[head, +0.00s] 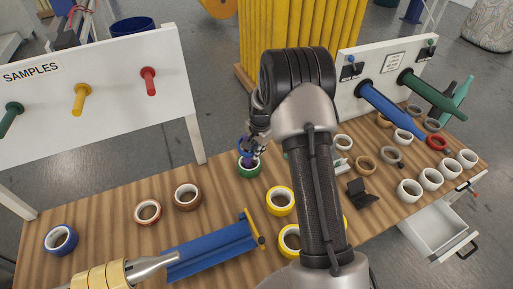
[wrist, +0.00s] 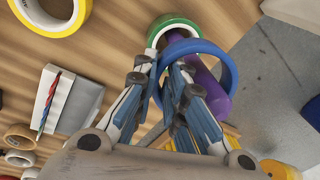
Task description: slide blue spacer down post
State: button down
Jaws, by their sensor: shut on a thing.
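The blue spacer ring (wrist: 232,72) is held at its near edge between the fingers of my gripper (wrist: 178,72), which is shut on it. The purple post (wrist: 214,98) shows through the ring's opening and slants to the lower right in the wrist view. I cannot tell for sure whether the ring encircles the post. A green ring (wrist: 161,27) lies at the post's base. In the head view my gripper (head: 252,148) is above the green ring (head: 249,172), with the blue ring (head: 241,147) partly hidden by the fingers.
Yellow (head: 280,201), brown (head: 187,197) and red (head: 147,212) tape rolls lie nearby on the wooden table. A blue trough (head: 211,248) is in front. A white SAMPLES board (head: 110,95) stands at left. White rolls and a pegboard with blue and green posts are at right.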

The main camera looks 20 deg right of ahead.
jog(key=shift+f, duration=0.35)
jog(key=c, duration=1.6)
grip_release()
jog(key=shift+o, duration=0.2)
jog(key=shift+r, duration=0.15)
notch_tip(320, 180, up, 12)
jog(key=s, duration=0.2)
jog(key=shift+f, duration=0.2)
jog(key=shift+s, duration=0.1)
